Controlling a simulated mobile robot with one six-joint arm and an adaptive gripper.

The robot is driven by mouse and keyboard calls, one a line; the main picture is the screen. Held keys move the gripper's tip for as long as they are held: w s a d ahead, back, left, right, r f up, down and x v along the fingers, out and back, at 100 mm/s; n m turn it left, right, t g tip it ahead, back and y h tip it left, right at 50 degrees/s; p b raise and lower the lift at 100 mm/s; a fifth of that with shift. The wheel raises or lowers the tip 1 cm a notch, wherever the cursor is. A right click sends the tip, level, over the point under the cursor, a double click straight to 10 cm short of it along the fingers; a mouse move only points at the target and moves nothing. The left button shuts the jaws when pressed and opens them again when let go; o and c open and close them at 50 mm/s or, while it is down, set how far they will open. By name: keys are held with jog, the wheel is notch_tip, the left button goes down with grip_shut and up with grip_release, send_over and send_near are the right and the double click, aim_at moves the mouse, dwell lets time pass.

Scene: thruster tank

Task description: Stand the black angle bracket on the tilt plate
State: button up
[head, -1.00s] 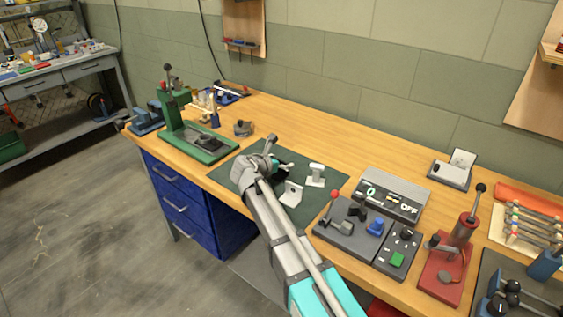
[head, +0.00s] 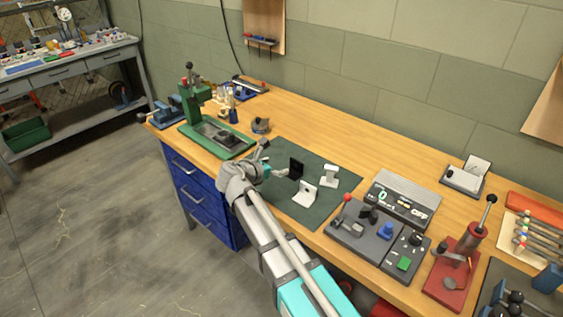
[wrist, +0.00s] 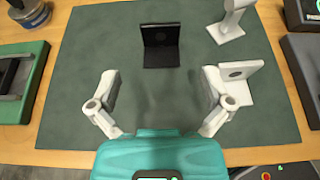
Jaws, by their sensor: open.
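The black angle bracket (head: 296,168) stands on the dark green mat (head: 312,214), one leg flat and one upright. In the wrist view the bracket (wrist: 161,50) is beyond my fingertips, roughly centred between them. My gripper (head: 274,160) is at the mat's left part, left of the bracket. In the wrist view my gripper (wrist: 160,90) is open with nothing between its fingers. A white angle bracket (wrist: 236,76) is partly hidden behind the right finger. I cannot tell for sure which thing is the tilt plate; a grey unit with a raised light plate (head: 466,178) stands at the back right.
A white stand (head: 330,175) is on the mat right of the black bracket. A green press (head: 215,138) stands left. A control panel (head: 366,226) and a red lever press (head: 460,262) stand right. The bench behind the mat is clear.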

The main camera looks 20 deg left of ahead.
jog(key=shift+s+r, duration=0.1)
jog(key=shift+s, duration=0.05)
dwell(0.6)
jog(key=r+g+y+p, duration=0.1)
jog(key=g+p, duration=0.1)
jog(key=p, duration=0.2)
jog(key=w+r+g+p, duration=0.1)
jog(key=g+p, duration=0.1)
jog(key=p, duration=0.2)
jog(key=shift+r+y+p, duration=0.35)
jog(key=shift+y+p, duration=0.05)
jog(key=shift+f, duration=0.15)
jog(key=b, duration=0.5)
send_near(295, 166)
jog(key=x, duration=0.3)
jog(key=shift+w+d+f, duration=0.2)
jog(key=shift+w+d+f+b, duration=0.25)
jog(key=shift+w+f+b, duration=0.15)
jog(key=shift+w+b, duration=0.15)
